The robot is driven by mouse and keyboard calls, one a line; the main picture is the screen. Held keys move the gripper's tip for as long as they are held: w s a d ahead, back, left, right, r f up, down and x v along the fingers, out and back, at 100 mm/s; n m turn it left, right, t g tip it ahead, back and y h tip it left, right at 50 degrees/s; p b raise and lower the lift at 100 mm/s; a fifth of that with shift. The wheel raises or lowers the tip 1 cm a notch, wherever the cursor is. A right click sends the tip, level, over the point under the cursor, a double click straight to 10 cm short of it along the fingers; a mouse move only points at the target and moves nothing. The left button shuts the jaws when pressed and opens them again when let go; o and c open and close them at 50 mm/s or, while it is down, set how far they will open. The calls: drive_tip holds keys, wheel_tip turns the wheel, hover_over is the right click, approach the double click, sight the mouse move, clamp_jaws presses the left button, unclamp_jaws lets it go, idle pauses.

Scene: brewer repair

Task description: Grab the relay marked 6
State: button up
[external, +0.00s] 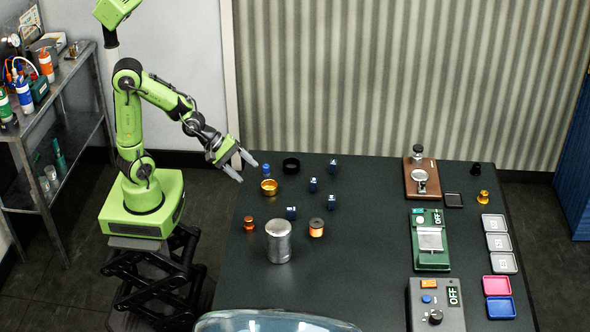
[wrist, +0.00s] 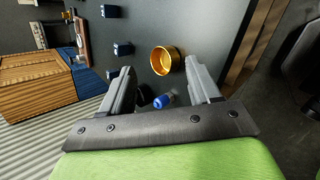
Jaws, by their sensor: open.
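Several small dark blue blocks that look like relays stand on the dark table: one at the back (external: 333,165), one in the middle (external: 313,185), one to the right (external: 332,201) and one nearer the front (external: 291,212). Each has a small pale mark, too small to read, so I cannot tell which is marked 6. In the wrist view, blue blocks show above the left finger (wrist: 123,48) and at the top (wrist: 108,11). My gripper (external: 247,171) is open and empty above the table's left edge, apart from the blocks. It also shows in the wrist view (wrist: 160,82).
A gold cup (external: 269,187) and a blue-capped piece (external: 266,169) are close to my gripper. A black ring (external: 291,165), a metal canister (external: 279,242) and an orange spool (external: 316,227) stand nearby. Devices and trays (external: 497,285) line the right side. The table's centre-right is clear.

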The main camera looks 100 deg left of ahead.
drive_tip(key=w+a+n+t, duration=0.1)
drive_tip(key=n, duration=0.2)
drive_tip(key=w+a+f+n, duration=0.1)
drive_tip(key=n, duration=0.2)
drive_tip(key=w+a+n+t+b, duration=0.1)
drive_tip(key=w+n, duration=0.1)
drive_tip(key=n, duration=0.1)
drive_tip(key=shift+a+f+t, duration=0.25)
drive_tip(key=shift+t, duration=0.05)
drive_tip(key=w+a+r+n+t, duration=0.1)
drive_tip(key=a+n+t, duration=0.1)
drive_tip(key=n, duration=0.3)
drive_tip(key=p, duration=0.6)
approach(312, 180)
drive_tip(key=x, duration=0.2)
drive_tip(key=shift+w+d, duration=0.1)
drive_tip(key=shift+w, duration=0.2)
drive_tip(key=x, duration=0.6)
drive_tip(key=shift+f+b, duration=0.1)
drive_tip(key=shift+b, duration=0.2)
drive_tip(key=shift+s, duration=0.2)
drive_tip(key=shift+c, duration=0.8)
drive_tip(key=c, duration=1)
